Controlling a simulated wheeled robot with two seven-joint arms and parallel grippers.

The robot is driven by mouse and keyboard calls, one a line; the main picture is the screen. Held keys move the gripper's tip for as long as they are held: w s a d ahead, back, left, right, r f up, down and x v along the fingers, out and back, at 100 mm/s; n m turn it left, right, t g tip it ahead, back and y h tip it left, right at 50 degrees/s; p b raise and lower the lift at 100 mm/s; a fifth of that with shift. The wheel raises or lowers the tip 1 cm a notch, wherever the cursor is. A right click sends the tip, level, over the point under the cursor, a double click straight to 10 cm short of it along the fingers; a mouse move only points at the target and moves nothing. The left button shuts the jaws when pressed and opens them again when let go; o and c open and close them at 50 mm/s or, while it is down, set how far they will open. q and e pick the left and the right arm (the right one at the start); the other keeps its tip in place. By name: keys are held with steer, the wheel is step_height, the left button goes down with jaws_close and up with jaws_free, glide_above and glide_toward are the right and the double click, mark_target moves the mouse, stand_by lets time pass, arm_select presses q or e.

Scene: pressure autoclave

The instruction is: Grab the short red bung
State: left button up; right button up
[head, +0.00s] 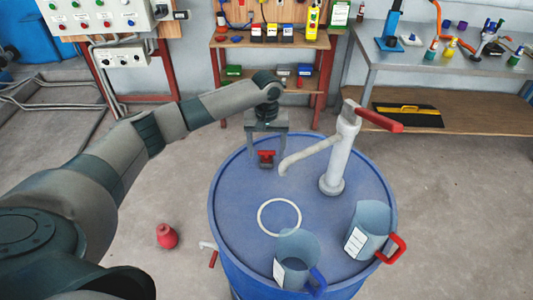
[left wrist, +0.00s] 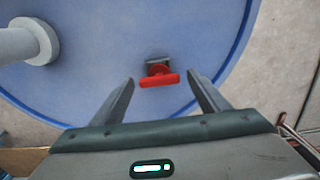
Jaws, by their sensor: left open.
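A short red bung (head: 266,154) with a flat bar-like top sits on a small grey fitting near the far rim of the blue drum (head: 235,205). In the left wrist view the bung (left wrist: 159,78) lies between the two finger lines, ahead of the palm. My left gripper (head: 267,150) points down over it, with one finger to each side. It is open, and I see a gap between each finger and the bung. In the left wrist view the open gripper (left wrist: 160,80) holds nothing. My right gripper is not in view.
A white hand pump (head: 338,155) with a red handle and a curved spout stands close right of the gripper. A white ring (head: 279,217) and two jugs, blue-handled (head: 297,258) and red-handled (head: 369,230), are on the drum's near side. A red object (head: 166,236) stands on the floor.

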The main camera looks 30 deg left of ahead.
arm_select(q)
steer(key=shift+f, duration=0.6)
steer(key=c, duration=1.1)
steer(key=shift+r, duration=0.15)
steer(key=shift+r+b, duration=0.35)
steer(key=shift+r, duration=0.15)
step_height(320, 180, up, 2)
steer(key=shift+r+b, duration=0.15)
steer(key=shift+b, duration=0.45)
steer(key=s+d+r+b, duration=0.1)
steer(key=s+d+r, duration=0.2)
steer(key=s+d, duration=0.1)
steer(key=s+d+r+b, duration=0.1)
steer(key=s+d+r, duration=0.3)
steer(key=shift+s+d+r+b, duration=0.1)
steer(key=shift+d+r+b, duration=0.05)
steer(key=shift+r+b, duration=0.2)
